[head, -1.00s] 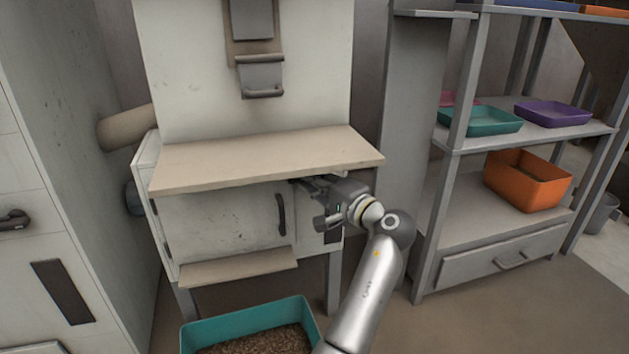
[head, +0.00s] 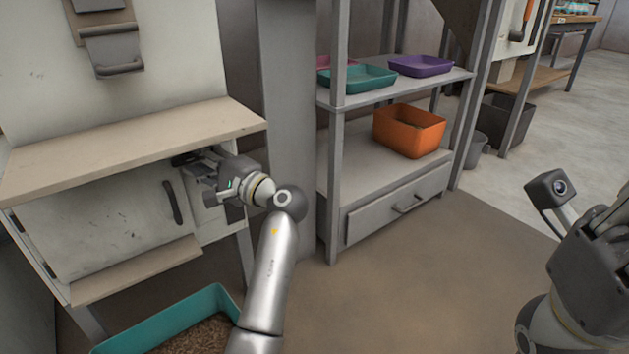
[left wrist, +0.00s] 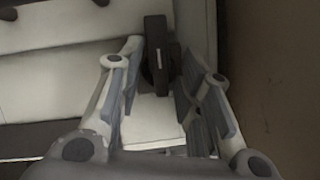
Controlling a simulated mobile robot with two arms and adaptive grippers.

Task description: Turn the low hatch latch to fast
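The low hatch (head: 105,225) is a pale door with a dark curved handle (head: 173,202), under the machine's wooden shelf in the head view. It looks closed. The latch (left wrist: 157,50) is a dark upright bar on a pale face in the left wrist view. My left gripper (left wrist: 165,90) is open, its two fingers on either side of the bar's lower part, with no clear contact. In the head view my left gripper (head: 200,170) is at the right of the hatch and hides the latch. My right gripper (head: 600,240) is at the right edge, its fingers unclear.
The wooden shelf (head: 130,145) juts out just above my left gripper. A teal bin (head: 222,300) of pellets stands below the hatch. A grey rack (head: 335,190) with trays and an orange bin (head: 408,132) stands to the right. The floor before the rack is clear.

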